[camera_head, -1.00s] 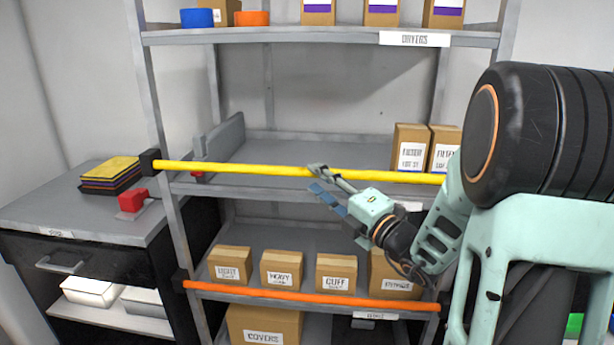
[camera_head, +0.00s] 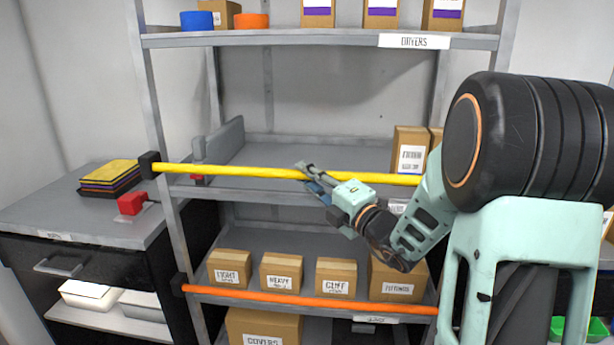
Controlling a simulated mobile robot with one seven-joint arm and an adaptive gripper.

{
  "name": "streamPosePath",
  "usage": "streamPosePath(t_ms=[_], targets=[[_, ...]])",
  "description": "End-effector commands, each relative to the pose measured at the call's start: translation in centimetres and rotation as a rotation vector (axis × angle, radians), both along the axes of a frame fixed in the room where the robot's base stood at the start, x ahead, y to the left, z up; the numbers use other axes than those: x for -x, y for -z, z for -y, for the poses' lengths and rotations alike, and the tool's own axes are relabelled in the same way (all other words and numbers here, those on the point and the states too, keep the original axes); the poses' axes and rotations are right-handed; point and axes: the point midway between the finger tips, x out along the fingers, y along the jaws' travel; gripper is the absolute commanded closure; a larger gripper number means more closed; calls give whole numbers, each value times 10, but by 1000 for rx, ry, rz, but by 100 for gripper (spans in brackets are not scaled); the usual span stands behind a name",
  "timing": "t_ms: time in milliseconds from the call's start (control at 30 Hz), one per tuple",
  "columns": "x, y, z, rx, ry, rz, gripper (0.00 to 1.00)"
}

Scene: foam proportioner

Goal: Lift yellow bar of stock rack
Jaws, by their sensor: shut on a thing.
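The yellow bar (camera_head: 230,171) runs across the front of the stock rack (camera_head: 160,110) at the middle shelf. Its left end sits in a black bracket (camera_head: 149,164) on the left post; its right end is hidden behind my arm. The bar slopes down slightly to the right. My gripper (camera_head: 306,174) is shut on the yellow bar near its middle, reaching in from the lower right.
An orange bar (camera_head: 310,301) crosses the lower shelf in front of several labelled boxes (camera_head: 281,271). Boxes (camera_head: 410,150) stand on the middle shelf at right. A counter (camera_head: 90,215) with a red clamp-like item (camera_head: 132,204) stands at left.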

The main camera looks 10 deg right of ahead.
Motion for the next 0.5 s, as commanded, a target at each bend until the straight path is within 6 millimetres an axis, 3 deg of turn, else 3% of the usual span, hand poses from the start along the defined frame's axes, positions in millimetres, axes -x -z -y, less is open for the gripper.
streamPosePath(t_ms=[500], targets=[[0, -8, 0, 0, 0, 1, 100]])
